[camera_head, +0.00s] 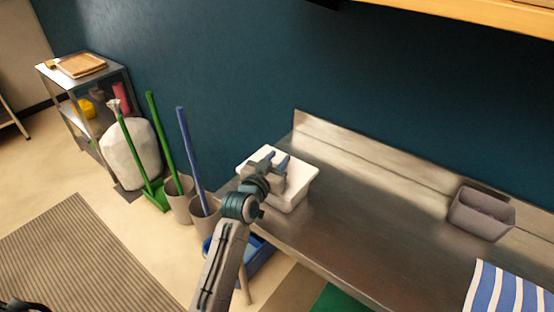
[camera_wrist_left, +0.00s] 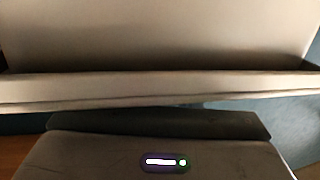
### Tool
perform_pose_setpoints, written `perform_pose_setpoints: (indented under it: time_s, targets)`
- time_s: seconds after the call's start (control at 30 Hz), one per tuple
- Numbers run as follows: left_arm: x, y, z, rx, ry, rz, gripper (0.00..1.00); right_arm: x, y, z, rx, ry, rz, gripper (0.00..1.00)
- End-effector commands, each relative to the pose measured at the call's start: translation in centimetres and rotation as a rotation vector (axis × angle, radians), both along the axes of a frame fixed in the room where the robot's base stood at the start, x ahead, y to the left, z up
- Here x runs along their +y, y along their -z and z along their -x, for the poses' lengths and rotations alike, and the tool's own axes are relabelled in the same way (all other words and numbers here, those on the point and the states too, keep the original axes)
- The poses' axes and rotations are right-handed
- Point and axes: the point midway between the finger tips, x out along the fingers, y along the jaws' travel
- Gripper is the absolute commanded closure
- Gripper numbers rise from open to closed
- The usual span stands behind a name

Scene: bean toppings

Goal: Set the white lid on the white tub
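A white tub (camera_head: 294,196) stands on the steel counter near its left end. My left gripper (camera_head: 278,164) is over the tub's top, and its wrist hides part of the tub. The pale top surface (camera_head: 259,155) shows around the gripper, but I cannot separate the white lid from the tub there. In the left wrist view a pale panel with a straight rim (camera_wrist_left: 150,88) fills the upper part, very close to the camera. Whether it is lid or tub is unclear. The fingertips are too small or hidden to show a grip. My right gripper is out of view.
A grey bin (camera_head: 482,214) and a blue-and-white striped cloth (camera_head: 507,292) lie to the right on the steel counter (camera_head: 365,225). The counter's middle is clear. A raised backsplash runs along the wall. Brooms in buckets (camera_head: 203,222) stand left of the counter.

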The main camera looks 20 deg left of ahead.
Motion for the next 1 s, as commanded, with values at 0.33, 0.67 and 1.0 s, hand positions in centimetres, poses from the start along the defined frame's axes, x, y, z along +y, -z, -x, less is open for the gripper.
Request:
perform_pose_setpoints:
  time_s: [0.33,0.67,1.0]
  targets:
    - [0.0,0.0,0.0,0.002,0.000,0.000,0.49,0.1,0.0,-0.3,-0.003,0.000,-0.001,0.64]
    - [0.4,-0.6,2.8,0.003,0.000,-0.002,0.49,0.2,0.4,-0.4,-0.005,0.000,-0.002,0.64]
    - [1.5,-1.1,9.8,0.003,0.001,-0.002,0.49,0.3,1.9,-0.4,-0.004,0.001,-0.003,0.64]
